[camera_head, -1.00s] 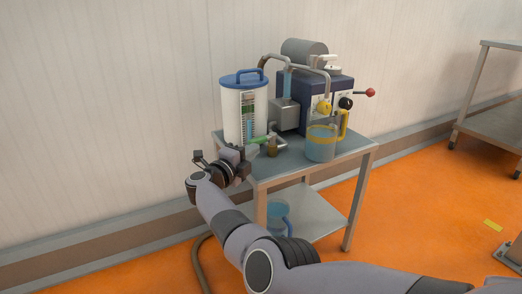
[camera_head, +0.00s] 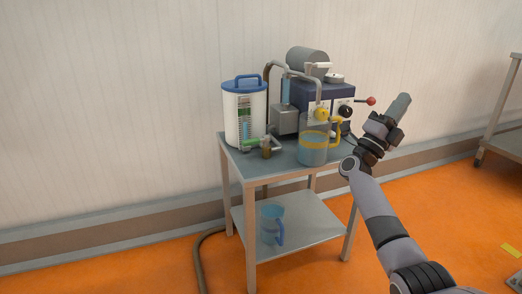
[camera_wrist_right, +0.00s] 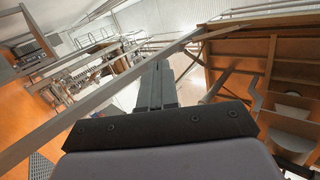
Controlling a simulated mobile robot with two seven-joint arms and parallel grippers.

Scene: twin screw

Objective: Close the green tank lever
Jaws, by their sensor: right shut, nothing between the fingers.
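The white tank (camera_head: 244,115) with a blue lid and handle stands on the left of the cart top in the head view. Its green lever (camera_head: 254,141) is at the tank's lower right, by a small brass-coloured fitting (camera_head: 266,149). My right gripper (camera_head: 402,103) is raised to the right of the cart, well apart from the tank and lever, shut and empty. Its closed fingers (camera_wrist_right: 158,85) also show in the right wrist view, pointing at the far room. My left gripper is in neither view.
The cart top (camera_head: 285,161) also holds a dark blue machine (camera_head: 320,98) with a red-knobbed lever (camera_head: 371,101), and a jug with a yellow handle (camera_head: 314,150). A blue jug (camera_head: 271,225) stands on the lower shelf. A hose (camera_head: 200,262) lies on the floor.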

